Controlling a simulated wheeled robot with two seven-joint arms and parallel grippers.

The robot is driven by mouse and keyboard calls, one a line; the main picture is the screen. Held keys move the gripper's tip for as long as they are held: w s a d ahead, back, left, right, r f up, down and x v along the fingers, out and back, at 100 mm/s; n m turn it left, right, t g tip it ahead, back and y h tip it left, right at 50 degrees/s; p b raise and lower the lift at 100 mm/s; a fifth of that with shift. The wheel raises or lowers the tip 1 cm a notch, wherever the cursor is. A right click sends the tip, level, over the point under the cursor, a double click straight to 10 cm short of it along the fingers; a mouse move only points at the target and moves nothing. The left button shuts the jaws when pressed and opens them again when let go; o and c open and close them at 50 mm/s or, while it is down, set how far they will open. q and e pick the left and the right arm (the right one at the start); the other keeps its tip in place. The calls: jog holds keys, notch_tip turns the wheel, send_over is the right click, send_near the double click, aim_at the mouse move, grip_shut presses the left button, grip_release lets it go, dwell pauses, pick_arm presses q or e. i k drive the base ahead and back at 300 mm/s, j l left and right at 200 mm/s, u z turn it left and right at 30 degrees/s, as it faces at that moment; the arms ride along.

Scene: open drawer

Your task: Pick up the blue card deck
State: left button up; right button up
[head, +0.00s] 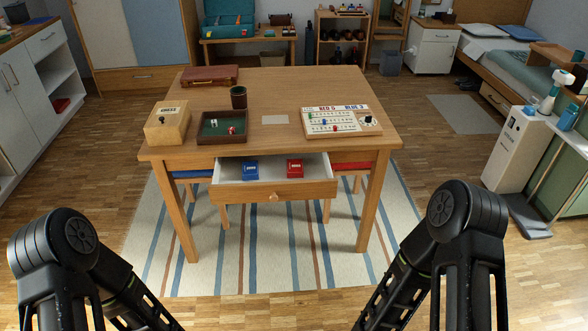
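The blue card deck (250,170) lies in the open drawer (306,191) of the wooden table, left of the drawer's middle. A red card deck (295,168) lies in the same drawer to its right, apart from it. The drawer is pulled out toward me and has a round knob at the front. My two black arms show at the lower left and lower right, well short of the table. Neither gripper is within the picture, so their fingers cannot be seen.
On the table (275,90) stand a wooden box (167,126), a green dice tray (222,139), a dark cup (238,97), a brown case (209,75) and a white score board (341,117). A striped rug (271,262) lies below. The floor between me and the table is clear.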

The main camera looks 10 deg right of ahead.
aim_at(250, 169)
jog(key=i+l, duration=0.15)
jog(key=l, duration=0.25)
jog(key=i+l, duration=0.2)
jog(key=l, duration=0.15)
jog(key=i+l+z, duration=0.1)
jog(key=l, duration=0.3)
jog(key=i, duration=0.1)
